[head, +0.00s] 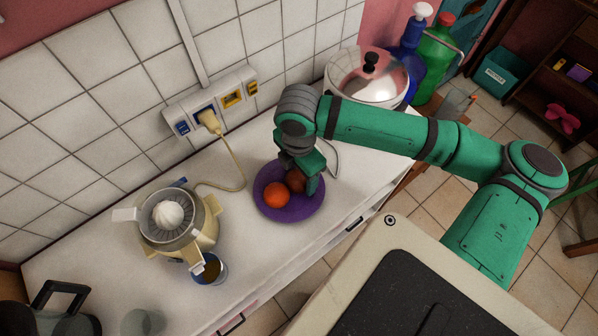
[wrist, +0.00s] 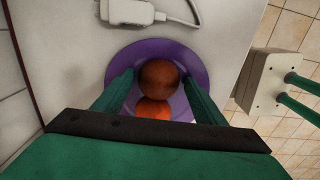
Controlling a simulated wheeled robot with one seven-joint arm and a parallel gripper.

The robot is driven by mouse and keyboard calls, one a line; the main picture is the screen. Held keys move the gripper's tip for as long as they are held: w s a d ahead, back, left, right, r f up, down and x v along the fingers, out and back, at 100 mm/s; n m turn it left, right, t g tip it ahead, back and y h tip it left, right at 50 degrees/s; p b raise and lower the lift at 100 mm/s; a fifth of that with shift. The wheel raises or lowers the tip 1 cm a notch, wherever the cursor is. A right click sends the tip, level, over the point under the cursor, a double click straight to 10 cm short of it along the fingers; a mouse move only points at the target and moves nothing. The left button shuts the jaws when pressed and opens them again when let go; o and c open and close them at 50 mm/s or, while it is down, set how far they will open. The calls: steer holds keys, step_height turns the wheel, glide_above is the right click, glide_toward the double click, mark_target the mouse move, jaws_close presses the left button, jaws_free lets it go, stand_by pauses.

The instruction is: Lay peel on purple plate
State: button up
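The purple plate (head: 292,214) lies on the white counter, and its rim also shows in the wrist view (wrist: 128,57). A bright orange fruit (head: 275,194) sits on it, partly hidden in the wrist view (wrist: 153,108). Beside it is a darker brownish-orange round thing (head: 296,180), between my fingertips in the wrist view (wrist: 158,77). I cannot tell whether this is the peel. My gripper (head: 302,175) is low over the plate, one finger on each side of the dark round thing. Whether the fingers press on it is unclear. No separate peel shows.
A citrus juicer (head: 168,218) and a glass of dark liquid (head: 209,269) stand left of the plate. A yellow cord runs to the wall socket (head: 209,121). A lidded pot (head: 367,78) and bottles (head: 437,50) stand behind my arm.

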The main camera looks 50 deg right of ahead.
mark_target(298, 175)
steer(key=shift+r, duration=0.1)
step_height(298, 175, up, 12)
stand_by(0.5)
steer(key=shift+w, duration=0.15)
stand_by(0.4)
